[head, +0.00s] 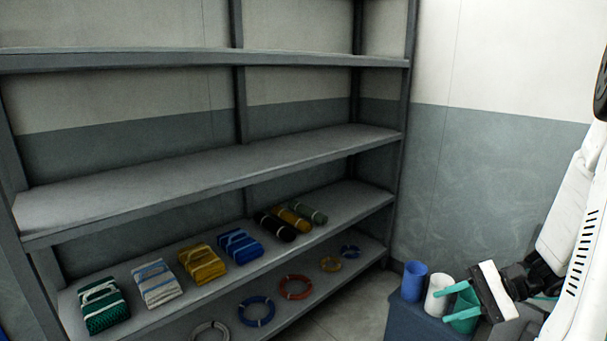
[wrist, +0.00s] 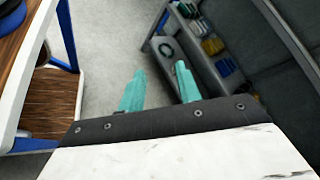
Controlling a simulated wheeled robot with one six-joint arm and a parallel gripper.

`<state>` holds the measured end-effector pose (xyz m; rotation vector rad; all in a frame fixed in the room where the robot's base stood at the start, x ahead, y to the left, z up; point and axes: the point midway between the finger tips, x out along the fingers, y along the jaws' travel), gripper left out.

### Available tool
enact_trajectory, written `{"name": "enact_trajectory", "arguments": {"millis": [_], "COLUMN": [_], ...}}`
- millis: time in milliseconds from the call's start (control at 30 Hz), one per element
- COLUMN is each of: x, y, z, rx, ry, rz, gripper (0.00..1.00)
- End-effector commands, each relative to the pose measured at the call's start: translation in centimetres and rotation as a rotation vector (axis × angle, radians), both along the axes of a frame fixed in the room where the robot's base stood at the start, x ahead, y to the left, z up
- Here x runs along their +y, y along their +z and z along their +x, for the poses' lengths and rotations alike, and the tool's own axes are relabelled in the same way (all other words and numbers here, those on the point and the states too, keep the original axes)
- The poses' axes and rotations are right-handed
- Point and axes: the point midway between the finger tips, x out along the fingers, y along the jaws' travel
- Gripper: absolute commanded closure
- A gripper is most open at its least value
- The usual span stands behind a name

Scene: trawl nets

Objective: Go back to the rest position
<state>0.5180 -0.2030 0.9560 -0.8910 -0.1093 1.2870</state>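My gripper (head: 447,305) is at the lower right of the head view, in front of a green cup-like container (head: 465,304). It also shows in the wrist view (wrist: 160,68), where its two teal fingers stand apart with nothing between them. The white gripper body fills the bottom of the wrist view. My white arm runs up along the right edge of the head view.
A grey shelf unit (head: 200,190) holds folded nets (head: 202,263), rolls (head: 292,219) and rope rings (head: 295,287). A blue cup (head: 413,281) and a white cup (head: 437,294) stand on a dark box near my gripper. A wood-topped table (wrist: 30,60) is left in the wrist view.

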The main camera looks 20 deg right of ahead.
Motion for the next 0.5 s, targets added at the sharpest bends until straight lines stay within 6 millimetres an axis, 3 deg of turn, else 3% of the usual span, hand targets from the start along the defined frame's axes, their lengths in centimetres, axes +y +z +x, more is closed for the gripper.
{"name": "enact_trajectory", "arguments": {"millis": [33,200,500], "x": [1.8,6.0,10.0], "y": [1.0,3.3,7.3], "z": [-0.5,-3.0,-6.7], "rx": [0.036,0.144,0.131], "ry": [0.086,0.329,0.649], "rz": [-0.067,-0.312,-0.804], "gripper": [0.66,0.66,0.66]}}
